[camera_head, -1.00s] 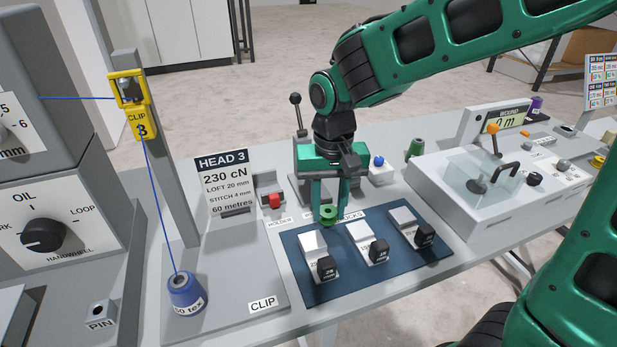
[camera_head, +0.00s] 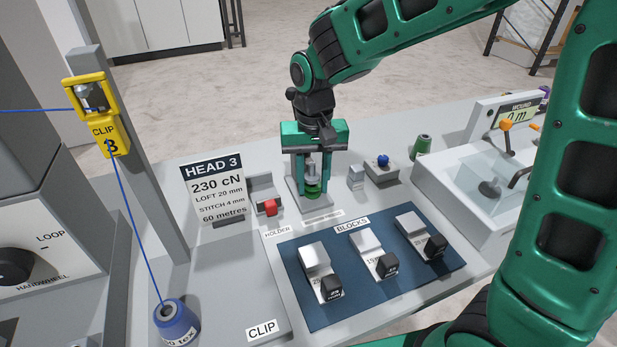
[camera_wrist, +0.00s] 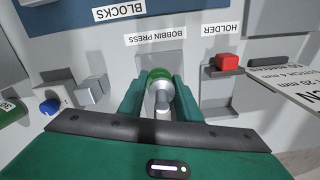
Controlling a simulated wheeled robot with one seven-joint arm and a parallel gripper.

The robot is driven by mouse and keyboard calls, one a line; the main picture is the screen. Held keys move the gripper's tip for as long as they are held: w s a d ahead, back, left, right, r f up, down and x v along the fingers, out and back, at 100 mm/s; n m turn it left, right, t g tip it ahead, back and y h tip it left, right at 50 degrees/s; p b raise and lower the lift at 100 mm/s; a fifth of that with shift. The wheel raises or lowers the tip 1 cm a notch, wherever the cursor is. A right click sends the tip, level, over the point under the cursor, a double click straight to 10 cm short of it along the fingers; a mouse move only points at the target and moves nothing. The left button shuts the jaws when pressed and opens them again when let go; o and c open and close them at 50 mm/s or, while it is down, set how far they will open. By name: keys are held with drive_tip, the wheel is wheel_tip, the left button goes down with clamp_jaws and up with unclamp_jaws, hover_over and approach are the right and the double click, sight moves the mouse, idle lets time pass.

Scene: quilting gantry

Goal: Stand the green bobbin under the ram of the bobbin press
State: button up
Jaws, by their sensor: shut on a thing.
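The green bobbin (camera_head: 312,191) is between the fingertips of my gripper (camera_head: 312,184), which is shut on it; it also shows in the wrist view (camera_wrist: 159,75). The bobbin press (camera_head: 295,197) is a grey stand behind the label "BOBBIN PRESS", partly hidden by my gripper. In the wrist view, the metal ram (camera_wrist: 163,99) shows between my fingers, in line with the bobbin and nearer the camera. The bobbin is low over the press base. I cannot tell whether it touches the base.
The holder with a red block (camera_head: 270,207) is left of the press. A small metal block (camera_head: 356,177) and a blue-knobbed box (camera_head: 383,168) are to its right. The blue mat (camera_head: 318,313) with blocks lies in front. A green spool (camera_head: 421,145) stands further right.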

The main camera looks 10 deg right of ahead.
drive_tip(key=shift+s+f, duration=0.15)
drive_tip(key=o, duration=1)
drive_tip(key=shift+a, duration=0.1)
wheel_tip(320, 180, up, 12)
drive_tip(key=shift+r, duration=0.15)
